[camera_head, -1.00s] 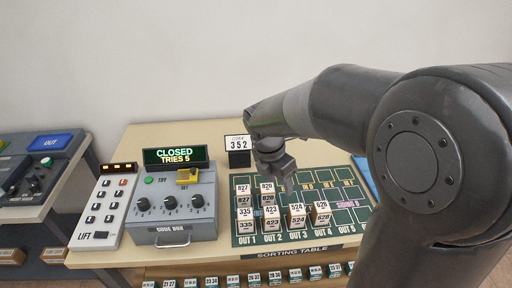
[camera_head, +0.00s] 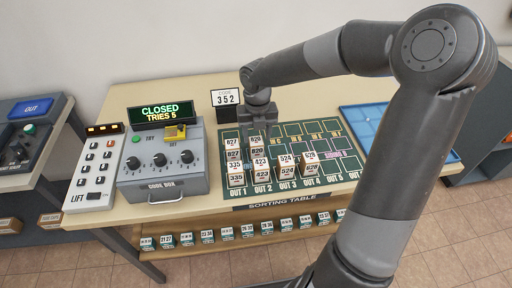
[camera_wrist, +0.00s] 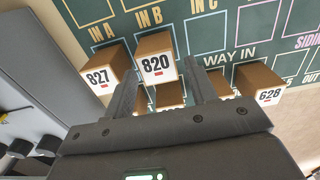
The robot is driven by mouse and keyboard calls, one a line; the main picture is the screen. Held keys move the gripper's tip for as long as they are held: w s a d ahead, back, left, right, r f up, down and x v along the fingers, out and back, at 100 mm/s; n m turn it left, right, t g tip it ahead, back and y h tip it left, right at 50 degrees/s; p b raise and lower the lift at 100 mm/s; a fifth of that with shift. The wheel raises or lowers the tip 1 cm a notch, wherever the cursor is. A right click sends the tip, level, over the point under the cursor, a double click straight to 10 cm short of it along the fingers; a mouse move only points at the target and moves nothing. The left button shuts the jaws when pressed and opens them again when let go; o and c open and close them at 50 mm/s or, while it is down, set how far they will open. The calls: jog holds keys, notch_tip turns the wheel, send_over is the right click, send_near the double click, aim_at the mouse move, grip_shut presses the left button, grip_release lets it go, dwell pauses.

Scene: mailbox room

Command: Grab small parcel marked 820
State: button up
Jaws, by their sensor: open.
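The small parcel 820 (camera_head: 257,150) is a brown box with a white label. My gripper (camera_head: 259,132) is open and hangs just over parcel 820. In the wrist view parcel 820 (camera_wrist: 156,66) shows between the two fingertips of my gripper (camera_wrist: 160,74). I cannot tell whether the fingers touch it. Parcel 827 (camera_wrist: 100,76) stands close beside the left finger.
Parcel 335 (camera_head: 236,180) stands in OUT 1, and parcels 524 (camera_head: 286,168) and 628 (camera_head: 309,164) stand to the right. The code box (camera_head: 160,165) reads CLOSED, TRIES 5. A code card (camera_head: 226,98) shows 352. The mat's back right cells are free.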

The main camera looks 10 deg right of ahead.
aim_at(256, 141)
jog(key=f, duration=0.5)
jog(key=shift+a+f, duration=0.2)
jog(key=shift+f, duration=0.1)
jog(key=shift+c, duration=0.3)
jog(key=c, duration=0.7)
jog(key=shift+r, duration=0.1)
